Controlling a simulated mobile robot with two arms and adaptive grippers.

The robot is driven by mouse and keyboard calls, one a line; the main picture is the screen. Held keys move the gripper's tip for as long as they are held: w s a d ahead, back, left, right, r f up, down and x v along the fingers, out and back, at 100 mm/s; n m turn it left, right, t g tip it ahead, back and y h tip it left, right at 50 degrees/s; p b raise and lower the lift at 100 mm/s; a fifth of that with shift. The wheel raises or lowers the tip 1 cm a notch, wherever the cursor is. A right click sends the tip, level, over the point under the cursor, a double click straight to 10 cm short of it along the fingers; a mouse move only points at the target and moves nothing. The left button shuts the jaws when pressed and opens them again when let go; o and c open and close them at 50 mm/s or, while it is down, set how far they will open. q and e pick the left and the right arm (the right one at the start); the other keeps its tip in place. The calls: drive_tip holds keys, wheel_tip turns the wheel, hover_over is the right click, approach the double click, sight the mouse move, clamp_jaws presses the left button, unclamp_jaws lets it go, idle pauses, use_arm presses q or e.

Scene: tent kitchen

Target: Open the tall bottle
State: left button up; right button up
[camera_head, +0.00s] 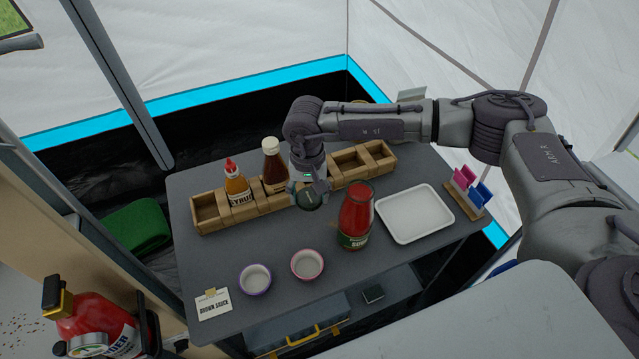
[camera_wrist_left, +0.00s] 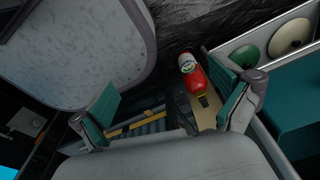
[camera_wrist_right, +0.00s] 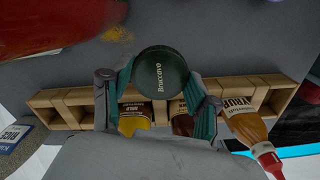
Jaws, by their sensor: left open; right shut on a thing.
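A tall red sauce bottle (camera_head: 355,217) stands upright on the grey table, with no lid visible on its mouth. Part of it also shows blurred and close in the right wrist view (camera_wrist_right: 50,25). My right gripper (camera_head: 309,190) is shut on a dark round lid (camera_wrist_right: 162,76) marked "Braccavo". It holds the lid to the left of the red bottle, apart from it, in front of the wooden rack. My left gripper (camera_wrist_left: 168,92) is open and empty in the left wrist view, away from the table bottles.
The wooden rack (camera_head: 210,213) holds a syrup bottle (camera_head: 237,187) and a brown sauce bottle (camera_head: 274,168). Two small bowls (camera_head: 255,279) (camera_head: 307,264) stand at the front. A white tray (camera_head: 414,212) lies right of the red bottle. A fire extinguisher (camera_wrist_left: 196,80) is below my left gripper.

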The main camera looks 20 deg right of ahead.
drive_tip(key=p, duration=0.2)
hover_over(310, 223)
wheel_tip(310, 223, down, 6)
drive_tip(key=shift+f, duration=0.1)
wheel_tip(310, 223, down, 4)
drive_tip(key=shift+f, duration=0.15)
use_arm(q)
drive_tip(key=shift+s+a+r, duration=0.1)
drive_tip(key=shift+s+r, duration=0.25)
drive_tip(key=shift+r, duration=0.25)
drive_tip(key=shift+s+a+r, duration=0.1)
drive_tip(key=shift+s+r, duration=0.25)
drive_tip(key=shift+r, duration=0.25)
drive_tip(key=shift+f, duration=0.1)
use_arm(e)
drive_tip(key=shift+f, duration=0.2)
drive_tip(key=o, duration=1.3)
drive_tip(key=shift+r, duration=0.1)
use_arm(q)
drive_tip(key=shift+s+f, duration=0.1)
drive_tip(key=shift+s, duration=0.1)
